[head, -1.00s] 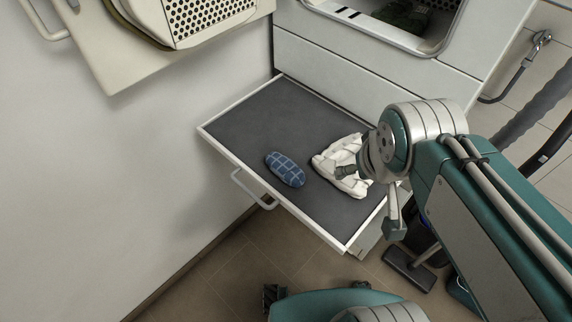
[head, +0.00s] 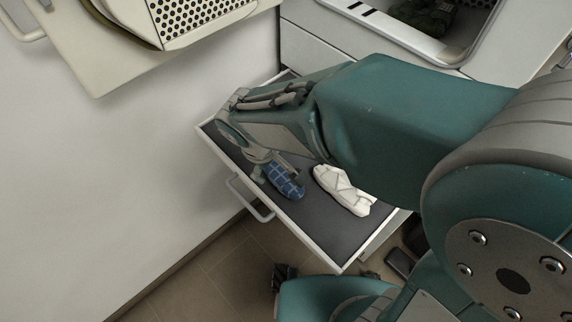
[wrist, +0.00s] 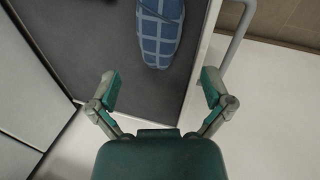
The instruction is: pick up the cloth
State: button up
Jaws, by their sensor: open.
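A blue cloth (head: 284,180) with a pale grid pattern lies rolled or folded on the dark surface of a pulled-out drawer (head: 340,240). My gripper (head: 272,169) is over the drawer at the upper left edge of the blue cloth. In the wrist view the blue cloth (wrist: 159,32) shows at the top, beyond the open, empty fingers of my gripper (wrist: 159,88). I cannot tell its exact height above the drawer.
The drawer has a raised white rim and a front handle (head: 250,200). A white wall (head: 110,180) stands close on the left.

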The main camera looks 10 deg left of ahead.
aim_at(280, 175)
jog(key=x, duration=0.8)
jog(key=shift+d, duration=0.1)
jog(key=c, duration=1)
